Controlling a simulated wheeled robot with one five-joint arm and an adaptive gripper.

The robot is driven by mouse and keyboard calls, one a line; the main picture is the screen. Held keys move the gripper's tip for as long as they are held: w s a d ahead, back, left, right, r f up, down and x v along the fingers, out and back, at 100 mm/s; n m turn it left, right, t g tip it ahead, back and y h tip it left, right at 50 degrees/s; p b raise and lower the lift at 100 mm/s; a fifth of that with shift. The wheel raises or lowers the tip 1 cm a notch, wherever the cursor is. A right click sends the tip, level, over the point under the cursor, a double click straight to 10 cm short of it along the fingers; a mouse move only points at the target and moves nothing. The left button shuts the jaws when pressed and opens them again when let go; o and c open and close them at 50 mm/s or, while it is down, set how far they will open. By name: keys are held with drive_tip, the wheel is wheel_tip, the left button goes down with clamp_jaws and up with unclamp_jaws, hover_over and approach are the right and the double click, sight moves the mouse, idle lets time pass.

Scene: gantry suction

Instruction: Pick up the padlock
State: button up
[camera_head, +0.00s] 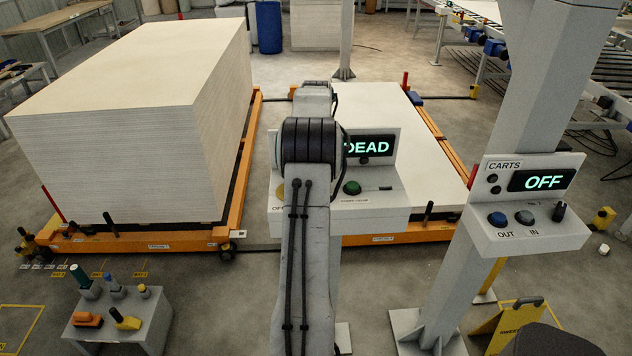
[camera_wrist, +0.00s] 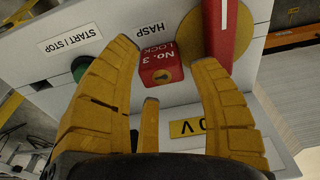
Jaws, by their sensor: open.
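The padlock (camera_wrist: 160,70) is a small red block marked "No. 3 LOCK" with a dark keyhole on a yellow spot. In the wrist view it is at the grey panel, below the "HASP" label and beside a red handle. My gripper (camera_wrist: 159,46) is open, its yellow fingers reaching to the left and right of the padlock. In the head view my arm hides the padlock and gripper.
The red handle (camera_wrist: 218,35) on a yellow disc stands close to the right finger. A green button (camera_wrist: 80,68) is left of the fingers. The console (camera_head: 385,206) stands before a low board stack; the "CARTS" post (camera_head: 530,200) is to its right.

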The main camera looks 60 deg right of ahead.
drive_tip(key=shift+w+d+f+p, duration=0.1)
drive_tip(key=shift+f+p, duration=0.75)
drive_tip(key=shift+p, duration=0.1)
drive_tip(key=shift+w+d+f+p, duration=0.1)
drive_tip(key=shift+f+p, duration=0.75)
drive_tip(key=shift+p, duration=0.05)
clamp_jaws()
